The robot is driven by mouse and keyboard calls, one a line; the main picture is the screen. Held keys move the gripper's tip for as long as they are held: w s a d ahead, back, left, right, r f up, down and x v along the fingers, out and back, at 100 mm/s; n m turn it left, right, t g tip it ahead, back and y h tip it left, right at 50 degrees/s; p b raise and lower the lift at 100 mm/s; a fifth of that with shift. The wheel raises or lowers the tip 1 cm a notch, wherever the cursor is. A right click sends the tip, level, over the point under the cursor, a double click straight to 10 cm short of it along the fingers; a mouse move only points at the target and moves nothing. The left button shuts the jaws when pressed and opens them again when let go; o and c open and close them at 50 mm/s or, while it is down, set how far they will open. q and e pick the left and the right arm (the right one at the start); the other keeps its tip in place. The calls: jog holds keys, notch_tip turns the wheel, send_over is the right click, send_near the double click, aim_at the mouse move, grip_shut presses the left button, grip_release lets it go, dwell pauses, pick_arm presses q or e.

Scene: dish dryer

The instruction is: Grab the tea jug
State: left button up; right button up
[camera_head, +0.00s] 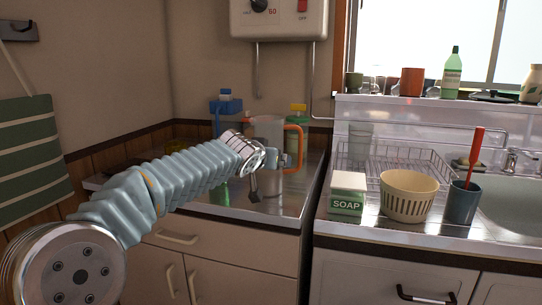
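The tea jug (268,128) looks greyish, with an orange handle (298,146) on its right side. It stands upright on the left metal counter, and its lower part is partly hidden by my arm. My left arm reaches in from the left, and my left gripper (268,176) is in front of the jug, close to the handle. The fingers are small and partly overlap the jug, so I cannot tell whether they touch it or are open or shut. My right gripper is not in view.
A green container with a yellow top (298,124) and a blue item (226,107) stand behind the jug. On the right counter are a soap box (347,193), a cream strainer bowl (408,195), a blue-grey cup (461,203) and a wire dish rack (420,160). The left counter's front is clear.

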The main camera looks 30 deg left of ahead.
pick_arm(q)
jog(key=c, duration=1.1)
jog(key=shift+c, duration=0.2)
jog(key=shift+r, duration=0.15)
